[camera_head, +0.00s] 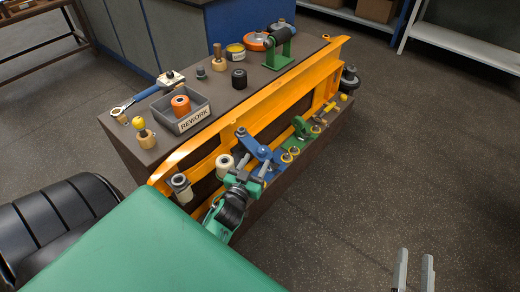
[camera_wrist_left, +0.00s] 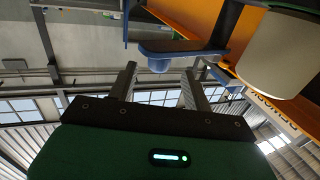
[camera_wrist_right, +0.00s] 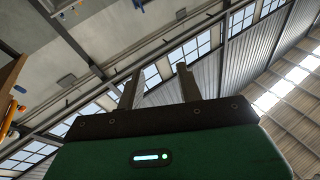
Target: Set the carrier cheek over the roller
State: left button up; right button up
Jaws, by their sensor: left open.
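A blue arm-shaped piece (camera_head: 259,153), which looks like the carrier cheek, sits at the near side of the orange fork frame (camera_head: 178,152). A cream roller (camera_head: 225,161) stands just left of it. In the left wrist view, the blue piece (camera_wrist_left: 182,46) is just beyond the fingertips and the roller (camera_wrist_left: 278,52) is at the right. My left gripper (camera_head: 255,180) is open and empty, close to the blue piece; its exact gap is unclear. My right gripper (camera_head: 414,264) is open and empty over the floor, far right of the bench. It also shows in the right wrist view (camera_wrist_right: 158,82).
The frame runs along the dark bench (camera_head: 120,135). A grey REWORK tray (camera_head: 202,121) with an orange roller stands on it, among small parts. A green bracket (camera_head: 303,128) and several yellow rings lie right of the blue piece. Floor (camera_head: 430,150) at right is clear.

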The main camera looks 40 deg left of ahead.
pick_arm(q)
jog(key=v, duration=0.8)
jog(key=shift+p, duration=0.35)
pick_arm(e)
jog(key=f+g, duration=0.2)
jog(key=f, duration=0.1)
jog(key=s+a+f, duration=0.1)
jog(key=shift+a+f+g, duration=0.1)
jog(key=shift+f+g, duration=0.05)
jog(key=shift+g, duration=0.25)
